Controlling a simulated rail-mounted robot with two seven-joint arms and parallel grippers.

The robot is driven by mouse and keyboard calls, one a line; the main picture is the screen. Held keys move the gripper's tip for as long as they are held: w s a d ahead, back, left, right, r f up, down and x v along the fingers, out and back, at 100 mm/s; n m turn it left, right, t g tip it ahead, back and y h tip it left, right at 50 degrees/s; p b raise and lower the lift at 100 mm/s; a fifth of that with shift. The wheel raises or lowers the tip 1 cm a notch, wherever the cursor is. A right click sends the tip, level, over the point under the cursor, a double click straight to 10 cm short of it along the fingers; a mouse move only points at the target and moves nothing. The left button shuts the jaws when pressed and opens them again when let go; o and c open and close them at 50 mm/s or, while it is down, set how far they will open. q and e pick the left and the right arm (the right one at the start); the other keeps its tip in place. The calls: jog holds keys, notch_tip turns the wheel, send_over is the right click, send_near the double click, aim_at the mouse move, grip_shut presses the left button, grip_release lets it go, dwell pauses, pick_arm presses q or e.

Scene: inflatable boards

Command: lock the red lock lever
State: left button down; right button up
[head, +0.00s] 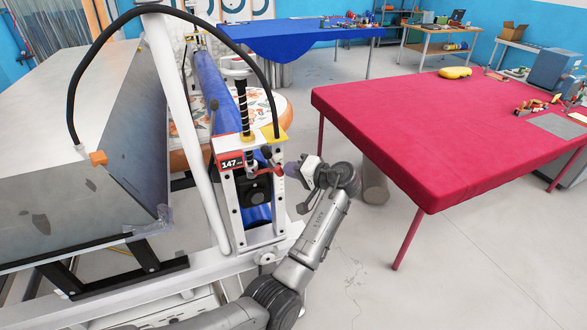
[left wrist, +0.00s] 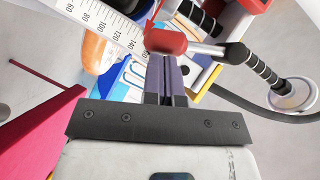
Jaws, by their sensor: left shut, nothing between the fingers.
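The red lock lever (head: 264,171) is on the front of the white roller frame (head: 227,197), just right of the red "147" display (head: 231,163). In the left wrist view its red end (left wrist: 165,41) lies straight ahead of the fingertips, with a metal rod running right from it. My left gripper (head: 291,170) is at the right side of the frame, close to the lever. Its fingers (left wrist: 166,72) are shut with nothing between them. The tips look very near the red end; I cannot tell whether they touch. My right gripper is not in view.
A spring-wound post (head: 242,105) rises above the frame, and a black cable (head: 265,65) arches over it. A white pole (head: 185,130) stands left. A scale strip (left wrist: 115,30) shows near the fingers.

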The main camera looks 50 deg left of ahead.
pick_arm(q)
jog(key=m+p, duration=0.1)
jog(key=s+f+m+g+y+p, duration=0.1)
jog(key=p, duration=0.1)
jog(key=s+a+m+y+p, duration=0.1)
jog(key=shift+s+f, duration=0.2)
jog(key=shift+f, duration=0.05)
jog(key=shift+s+f+m+y+p, duration=0.2)
jog(key=shift+f+m+y+p, duration=0.1)
jog(key=shift+m+p, duration=0.1)
